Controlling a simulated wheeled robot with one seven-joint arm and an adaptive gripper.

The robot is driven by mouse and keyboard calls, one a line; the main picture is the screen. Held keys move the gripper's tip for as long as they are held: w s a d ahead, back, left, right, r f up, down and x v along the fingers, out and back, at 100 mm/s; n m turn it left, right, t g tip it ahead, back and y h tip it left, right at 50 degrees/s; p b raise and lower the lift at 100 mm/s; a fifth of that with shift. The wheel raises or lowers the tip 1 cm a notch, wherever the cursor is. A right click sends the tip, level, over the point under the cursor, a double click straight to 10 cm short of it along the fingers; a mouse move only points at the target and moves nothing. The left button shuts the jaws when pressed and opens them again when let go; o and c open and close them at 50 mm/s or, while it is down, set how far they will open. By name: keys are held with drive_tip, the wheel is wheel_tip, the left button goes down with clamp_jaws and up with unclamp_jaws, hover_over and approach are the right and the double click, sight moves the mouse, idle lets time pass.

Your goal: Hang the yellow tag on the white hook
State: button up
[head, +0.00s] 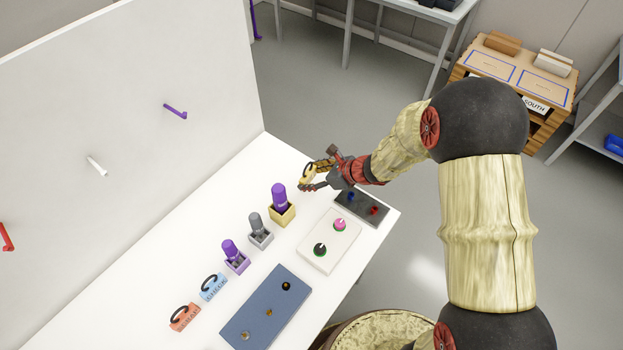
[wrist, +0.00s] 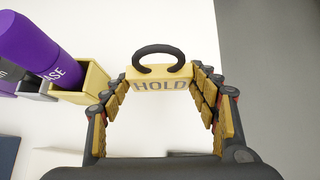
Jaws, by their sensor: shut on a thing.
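The yellow tag (wrist: 160,84) reads HOLD and has a black open loop on top. My gripper (wrist: 160,92) is shut on it, one finger at each side, with the loop pointing away from the wrist. In the head view my gripper (head: 311,178) holds the yellow tag (head: 307,173) over the far right part of the white table, beside the yellow holder. The white hook (head: 97,165) sticks out of the white wall panel at the left, well away from my gripper.
A purple hook (head: 176,111) and a red hook (head: 6,237) flank the white one. On the table stand bottles in a yellow box (head: 283,214), grey box (head: 261,238) and purple box (head: 237,263). Blue (head: 213,288) and red tags (head: 185,317) lie nearby, with boards to the right.

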wheel_tip(320, 180, up, 5)
drive_tip(key=p, duration=0.2)
drive_tip(key=shift+f+p, duration=0.1)
drive_tip(key=shift+p, duration=0.2)
